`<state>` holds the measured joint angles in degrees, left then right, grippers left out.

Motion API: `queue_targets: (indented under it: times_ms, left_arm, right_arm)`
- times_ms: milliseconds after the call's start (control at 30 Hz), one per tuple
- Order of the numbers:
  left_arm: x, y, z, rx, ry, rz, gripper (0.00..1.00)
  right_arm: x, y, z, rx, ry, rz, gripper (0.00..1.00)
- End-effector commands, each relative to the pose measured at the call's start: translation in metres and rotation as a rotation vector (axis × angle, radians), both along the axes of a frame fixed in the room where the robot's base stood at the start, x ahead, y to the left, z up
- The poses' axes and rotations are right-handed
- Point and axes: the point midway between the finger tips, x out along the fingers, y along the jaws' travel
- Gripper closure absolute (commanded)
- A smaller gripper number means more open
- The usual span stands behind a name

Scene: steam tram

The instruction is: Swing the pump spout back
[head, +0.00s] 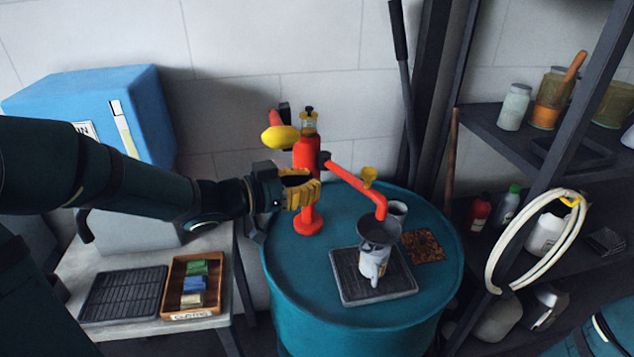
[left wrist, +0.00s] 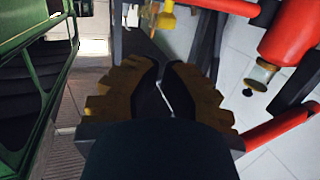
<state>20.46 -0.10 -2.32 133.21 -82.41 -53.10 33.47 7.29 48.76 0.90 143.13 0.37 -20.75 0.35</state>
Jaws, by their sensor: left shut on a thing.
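The red pump (head: 307,152) stands on the teal drum, with a clear cup on top and a yellow-gripped lever at its left. Its red spout (head: 345,178) reaches right and down, its end over a dark funnel (head: 378,231) in a metal jug (head: 374,262). A yellow piece (head: 369,176) sits on the spout. My left gripper (head: 312,188) is beside the pump column, its yellow pads overlapping it in the head view, apart from the spout. My right gripper is out of view.
The teal drum top (head: 300,265) carries a black tray (head: 345,288) under the jug, a rusty plate (head: 425,246) and a pale cup (head: 397,210). A wooden box (head: 193,283) lies left. A dark shelf frame with a white hose (head: 500,240) stands right.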

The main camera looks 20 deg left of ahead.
Motion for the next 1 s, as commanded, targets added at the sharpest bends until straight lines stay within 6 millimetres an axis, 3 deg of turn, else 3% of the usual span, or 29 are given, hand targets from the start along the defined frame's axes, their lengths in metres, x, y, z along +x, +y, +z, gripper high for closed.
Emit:
queue_targets:
  times_ms: [500,700,1000]
  left_arm:
    - [0.075,-0.060,-0.015,-0.002,0.001,-0.003,1.00]
    - [0.089,-0.071,-0.016,-0.001,0.001,-0.001,1.00]
    - [0.091,-0.073,-0.015,-0.001,0.001,0.000,1.00]
  right_arm:
    - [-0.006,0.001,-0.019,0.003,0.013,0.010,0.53]
    - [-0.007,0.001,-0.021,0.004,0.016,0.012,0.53]
    - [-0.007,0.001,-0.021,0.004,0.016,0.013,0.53]
